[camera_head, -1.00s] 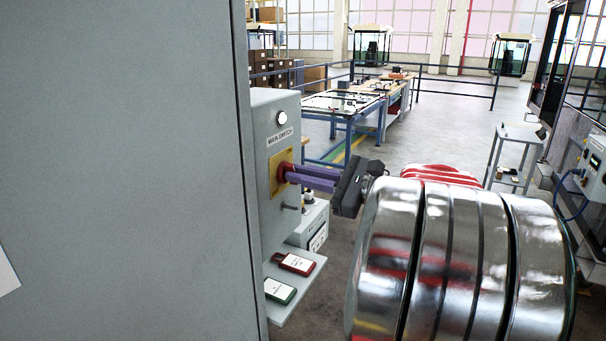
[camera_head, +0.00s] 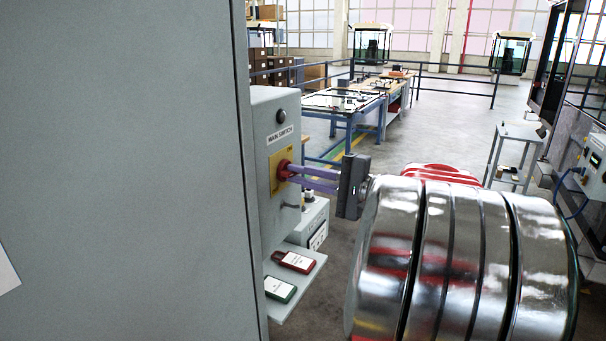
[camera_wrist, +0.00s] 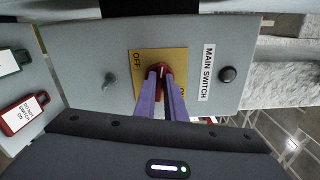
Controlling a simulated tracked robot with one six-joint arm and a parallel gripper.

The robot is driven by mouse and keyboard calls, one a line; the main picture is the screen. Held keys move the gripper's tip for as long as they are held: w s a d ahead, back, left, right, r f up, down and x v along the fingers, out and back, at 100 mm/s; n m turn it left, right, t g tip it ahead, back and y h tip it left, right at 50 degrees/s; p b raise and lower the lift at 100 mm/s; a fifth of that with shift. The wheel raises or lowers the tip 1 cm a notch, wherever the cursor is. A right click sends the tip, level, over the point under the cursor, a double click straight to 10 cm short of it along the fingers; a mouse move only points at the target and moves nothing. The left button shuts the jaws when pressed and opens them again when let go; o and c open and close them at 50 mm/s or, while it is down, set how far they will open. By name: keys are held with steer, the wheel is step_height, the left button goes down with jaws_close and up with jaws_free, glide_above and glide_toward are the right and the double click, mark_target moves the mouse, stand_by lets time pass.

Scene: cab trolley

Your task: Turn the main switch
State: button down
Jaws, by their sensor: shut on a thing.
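The main switch is a red knob (camera_head: 282,170) on a yellow plate (camera_head: 275,183), on the side of a grey box labelled MAIN SWITCH. In the wrist view the red knob (camera_wrist: 164,70) sits between the purple fingers of my gripper (camera_wrist: 163,76), near the OFF and ON marks on the yellow plate (camera_wrist: 146,62). My gripper (camera_head: 290,174) is shut on the knob. The fingers partly hide the knob and the ON mark. The round lamp (camera_head: 280,116) above the label is dark; it also shows dark in the wrist view (camera_wrist: 227,75).
A shelf (camera_head: 308,278) below holds a red tag (camera_head: 294,262) and a green tag (camera_head: 280,290). A small peg (camera_head: 290,206) sticks out under the switch. A large grey panel (camera_head: 120,150) blocks the left. A workbench (camera_head: 345,105) stands behind, with open floor to the right.

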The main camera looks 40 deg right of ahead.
steer(key=shift+d+f+n, duration=0.1)
steer(key=shift+f+n, duration=0.1)
steer(key=shift+n, duration=0.8)
steer(key=shift+f, duration=0.1)
steer(key=c, duration=1.8)
jaws_free()
steer(key=shift+s, duration=0.1)
steer(key=v, duration=1.3)
steer(key=shift+s, duration=0.4)
